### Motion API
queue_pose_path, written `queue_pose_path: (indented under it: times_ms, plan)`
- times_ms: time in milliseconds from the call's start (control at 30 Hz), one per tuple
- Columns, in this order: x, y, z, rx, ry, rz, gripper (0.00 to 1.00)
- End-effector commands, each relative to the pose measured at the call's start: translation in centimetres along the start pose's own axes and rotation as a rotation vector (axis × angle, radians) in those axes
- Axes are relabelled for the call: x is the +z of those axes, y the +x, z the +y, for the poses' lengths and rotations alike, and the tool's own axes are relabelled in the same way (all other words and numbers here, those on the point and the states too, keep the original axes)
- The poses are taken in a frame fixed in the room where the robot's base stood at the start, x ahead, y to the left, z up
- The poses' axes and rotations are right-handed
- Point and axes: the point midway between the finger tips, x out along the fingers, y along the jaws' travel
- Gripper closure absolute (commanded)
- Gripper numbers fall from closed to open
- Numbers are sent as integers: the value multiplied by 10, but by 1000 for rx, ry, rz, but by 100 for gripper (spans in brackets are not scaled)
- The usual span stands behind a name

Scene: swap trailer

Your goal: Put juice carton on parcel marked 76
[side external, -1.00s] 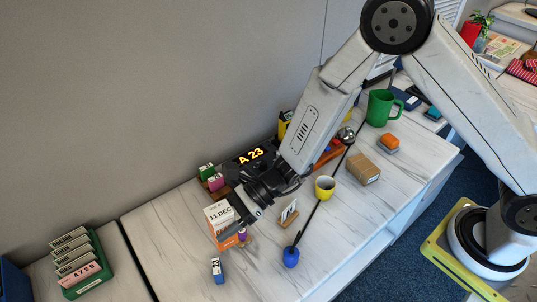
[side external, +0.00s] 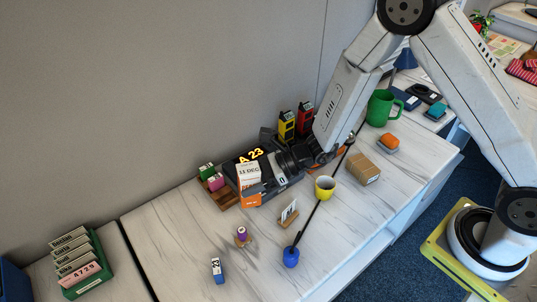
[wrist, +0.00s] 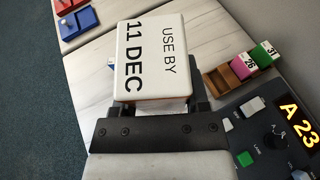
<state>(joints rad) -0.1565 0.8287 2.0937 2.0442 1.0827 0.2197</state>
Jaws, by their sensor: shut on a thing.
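The juice carton (side external: 248,176), white and orange with "USE BY 11 DEC" on its white face, is held in my gripper (side external: 264,187), in front of the panel showing "A 23". In the wrist view the carton (wrist: 151,52) fills the upper middle, with its printed face towards the camera. My gripper (wrist: 157,108) is shut on it; the fingers are mostly hidden behind it. A brown parcel (side external: 363,169) lies on the table to the right, apart from the gripper. I cannot read a number on it.
A yellow cup (side external: 325,188), a card stand (side external: 289,213) and a blue-based stick (side external: 290,257) stand in the middle. The dark panel (wrist: 275,128) and pink and green blocks (wrist: 254,60) are close to the gripper. A green jug (side external: 381,107) stands behind the parcel.

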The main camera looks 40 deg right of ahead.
Motion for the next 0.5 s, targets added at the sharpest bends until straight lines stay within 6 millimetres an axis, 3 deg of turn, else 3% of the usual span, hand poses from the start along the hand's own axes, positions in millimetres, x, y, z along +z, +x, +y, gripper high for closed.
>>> queue_pose_path:
  times_ms: [200,500]
  plan:
    - [-21,-52,-44,-175,73,-6,100]
    - [-50,-127,-87,-406,165,-12,100]
